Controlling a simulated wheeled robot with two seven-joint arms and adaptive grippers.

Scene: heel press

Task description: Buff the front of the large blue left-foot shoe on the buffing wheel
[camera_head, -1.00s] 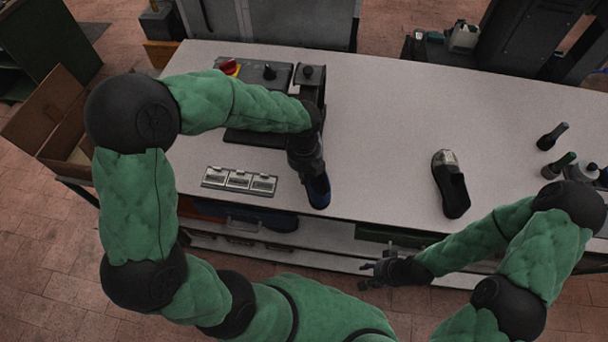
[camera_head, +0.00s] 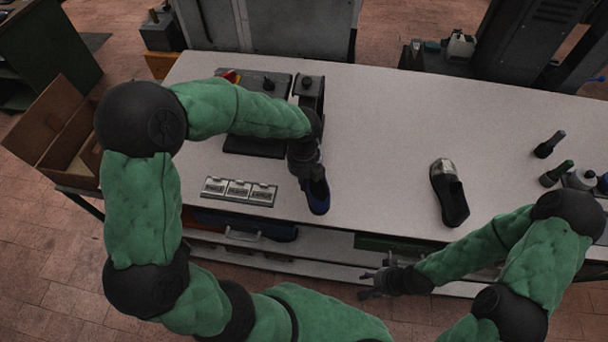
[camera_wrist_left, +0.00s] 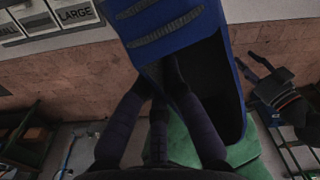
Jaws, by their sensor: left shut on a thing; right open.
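A blue shoe (camera_head: 318,196) with a dark opening is held by my left gripper (camera_head: 312,178) near the front edge of the table. In the left wrist view the blue shoe (camera_wrist_left: 190,40) fills the upper middle, and the left gripper's fingers (camera_wrist_left: 165,95) are shut on it. My right gripper (camera_head: 372,282) is open and empty, off the table's front edge. A dark machine (camera_head: 309,92) stands at the back left of the table, partly behind my left arm. I cannot make out a buffing wheel.
A black shoe with a silver-grey toe (camera_head: 450,192) lies on the table (camera_head: 380,130) at the right. Labelled plates (camera_head: 239,191) lie at the left front; one reads LARGE in the left wrist view (camera_wrist_left: 75,15). Bottles (camera_head: 577,178) stand far right. The middle is clear.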

